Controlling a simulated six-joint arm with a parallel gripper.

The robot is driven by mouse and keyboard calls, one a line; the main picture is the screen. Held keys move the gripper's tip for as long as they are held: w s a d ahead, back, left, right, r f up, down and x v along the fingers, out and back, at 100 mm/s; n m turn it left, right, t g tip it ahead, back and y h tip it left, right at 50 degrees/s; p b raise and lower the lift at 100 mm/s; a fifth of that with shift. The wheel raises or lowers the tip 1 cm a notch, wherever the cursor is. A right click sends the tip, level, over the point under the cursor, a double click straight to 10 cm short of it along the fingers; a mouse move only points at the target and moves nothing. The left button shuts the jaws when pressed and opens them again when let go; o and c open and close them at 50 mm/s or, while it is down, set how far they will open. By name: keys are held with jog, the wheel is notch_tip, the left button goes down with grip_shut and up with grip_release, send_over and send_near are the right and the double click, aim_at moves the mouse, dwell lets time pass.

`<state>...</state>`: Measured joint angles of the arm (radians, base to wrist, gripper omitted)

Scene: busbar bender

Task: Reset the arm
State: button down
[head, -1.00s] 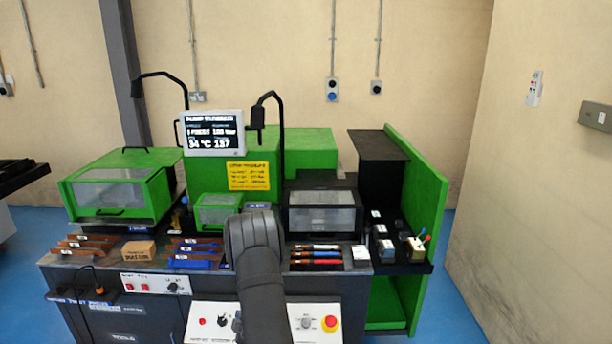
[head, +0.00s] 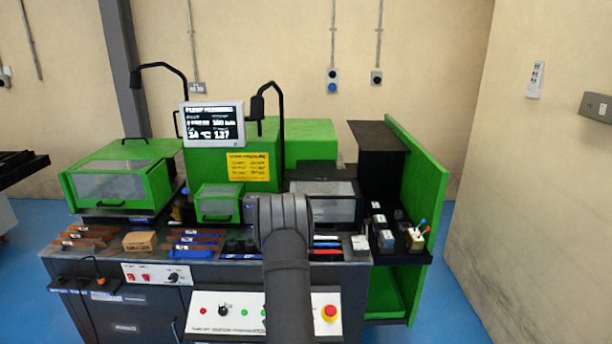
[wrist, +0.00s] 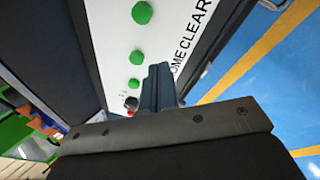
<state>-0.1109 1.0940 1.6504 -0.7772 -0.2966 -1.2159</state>
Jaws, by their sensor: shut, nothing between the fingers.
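My arm, dark grey, rises in front of the bench in the head view and hides part of the worktop and control panel; the gripper's fingers do not show there. In the wrist view my gripper (wrist: 158,88) has its fingers together with nothing between them. Beside the fingers is a white panel (wrist: 112,35) with green buttons (wrist: 142,12) and the lettering "OME CLEAR". The front control panel (head: 205,312) shows in the head view, with a red emergency stop (head: 329,313) at its right. I cannot tell whether the fingers touch the panel.
Green-framed guards (head: 120,182) and a display (head: 212,124) stand on the bench. Coloured bars lie along its front, with a cardboard box (head: 140,241). A side shelf with a green wall (head: 425,190) is at right. Blue floor (head: 455,285) is free at right.

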jog(key=d+h, duration=0.1)
jog(key=d, duration=0.1)
jog(key=d+f+n+g+h, duration=0.1)
jog(key=d, duration=0.2)
jog(key=d+n+h, duration=0.1)
jog(key=d, duration=0.2)
jog(key=shift+w+d+f, duration=0.15)
jog(key=shift+d+f, duration=0.05)
jog(key=shift+f, duration=0.05)
jog(key=shift+s+d+f+n+g, duration=0.15)
jog(key=shift+s+f+n+g, duration=0.15)
jog(key=shift+s+f+n, duration=0.15)
jog(key=s+a+f+n+y, duration=0.2)
jog(key=s+a+f+y, duration=0.6)
jog(key=s+f, duration=0.2)
jog(key=shift+s+a+f+n, duration=0.15)
jog(key=shift+s+f+n, duration=0.2)
jog(key=shift+s, duration=0.35)
jog(key=shift+w+r, duration=0.1)
jog(key=w+d+r+m+h, duration=0.1)
jog(key=w+d+r+h, duration=0.5)
jog(key=w+r, duration=0.2)
jog(key=shift+w+d+h, duration=0.4)
jog(key=shift+w, duration=0.3)
